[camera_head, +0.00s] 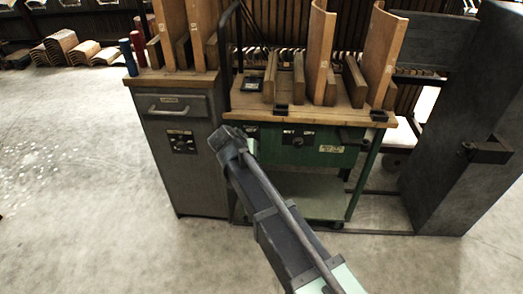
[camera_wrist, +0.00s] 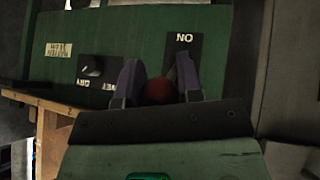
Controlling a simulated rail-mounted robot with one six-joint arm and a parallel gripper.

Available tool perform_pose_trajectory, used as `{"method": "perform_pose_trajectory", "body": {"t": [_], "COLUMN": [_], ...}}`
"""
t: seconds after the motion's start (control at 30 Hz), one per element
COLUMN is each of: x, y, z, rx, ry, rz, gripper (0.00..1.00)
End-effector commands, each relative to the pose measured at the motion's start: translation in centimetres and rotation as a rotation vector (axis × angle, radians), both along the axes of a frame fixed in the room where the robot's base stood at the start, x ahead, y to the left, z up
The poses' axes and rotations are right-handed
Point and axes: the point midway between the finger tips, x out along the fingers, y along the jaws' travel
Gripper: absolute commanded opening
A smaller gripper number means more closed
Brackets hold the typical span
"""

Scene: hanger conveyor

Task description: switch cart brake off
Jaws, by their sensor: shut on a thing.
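The green cart (camera_head: 336,160) with a wooden top stands in the middle of the head view. My gripper (camera_head: 236,134) is at the left part of its green front panel. In the wrist view my gripper (camera_wrist: 158,82) has its two fingers on either side of a dark red knob (camera_wrist: 158,92) and is shut on it. The knob is partly hidden by the fingers and the wrist. Behind it is a black plate (camera_wrist: 184,50) on the green panel (camera_wrist: 138,32), with inverted letters that look like "ON". The head view does not show the knob.
A grey cabinet (camera_head: 185,150) with a drawer stands against the cart's left. On the panel is a black wet/dry switch plate (camera_head: 298,138). Curved wooden boards (camera_head: 318,45) stand on the cart top. A tall dark grey block (camera_head: 462,130) stands at the right. The floor at left is clear.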

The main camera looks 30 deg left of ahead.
Motion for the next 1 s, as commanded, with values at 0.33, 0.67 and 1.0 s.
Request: {"method": "perform_pose_trajectory", "body": {"t": [0.33,0.67,1.0], "x": [0.26,0.26,0.24], "y": [0.07,0.05,0.02], "z": [0.46,0.45,0.41], "rx": [0.001,0.001,0.002], "ry": [-0.006,-0.006,-0.004], "rz": [0.000,0.000,-0.001], "gripper": [0.00,0.41,0.58]}}
